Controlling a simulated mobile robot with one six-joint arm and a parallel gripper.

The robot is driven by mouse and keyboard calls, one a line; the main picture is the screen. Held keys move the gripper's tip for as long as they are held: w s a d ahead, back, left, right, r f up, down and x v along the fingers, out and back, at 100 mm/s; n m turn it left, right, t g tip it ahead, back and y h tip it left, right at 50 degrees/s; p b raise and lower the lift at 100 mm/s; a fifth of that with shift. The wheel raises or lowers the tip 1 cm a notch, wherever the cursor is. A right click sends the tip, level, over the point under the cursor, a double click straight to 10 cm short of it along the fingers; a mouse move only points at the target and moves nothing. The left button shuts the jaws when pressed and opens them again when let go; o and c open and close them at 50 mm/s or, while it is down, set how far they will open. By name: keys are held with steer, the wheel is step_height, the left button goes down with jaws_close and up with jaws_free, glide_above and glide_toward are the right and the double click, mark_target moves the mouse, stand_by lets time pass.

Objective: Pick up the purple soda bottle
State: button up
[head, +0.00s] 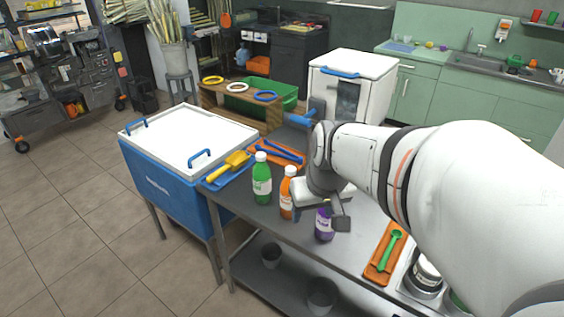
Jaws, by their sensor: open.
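The purple soda bottle (324,226) stands on the grey metal table (278,226) near its front edge. It has a light label, and its top is hidden behind my gripper. My gripper (338,216) is over and just behind the bottle, with one dark finger beside it on the right. The gripper's other finger is hard to make out. I cannot tell whether the fingers touch the bottle. The gripper is open.
An orange bottle (287,195) and a green bottle (262,180) stand close on the left. An orange tray (376,270) with a green spoon (389,250) lies on the right. A blue cooler (165,190) adjoins the table's left end. A white cabinet (378,66) stands behind.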

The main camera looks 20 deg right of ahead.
steer(key=shift+m+t, duration=0.4)
steer(key=shift+t, duration=0.1)
steer(key=w+d+f, duration=0.1)
steer(key=w+d, duration=0.2)
steer(key=w+d+f, duration=0.1)
steer(key=w+d, duration=0.2)
steer(key=d, duration=0.1)
steer(key=w+d+f, duration=0.1)
steer(key=w+d, duration=0.2)
steer(key=w, duration=0.1)
steer(key=shift+d+f, duration=0.15)
steer(key=shift+d, duration=0.15)
steer(key=shift+w+x, duration=0.15)
steer(key=shift+x, duration=1.2)
steer(key=shift+w+x, duration=0.15)
steer(key=shift+x, duration=1.15)
steer(key=shift+c, duration=0.3)
jaws_close()
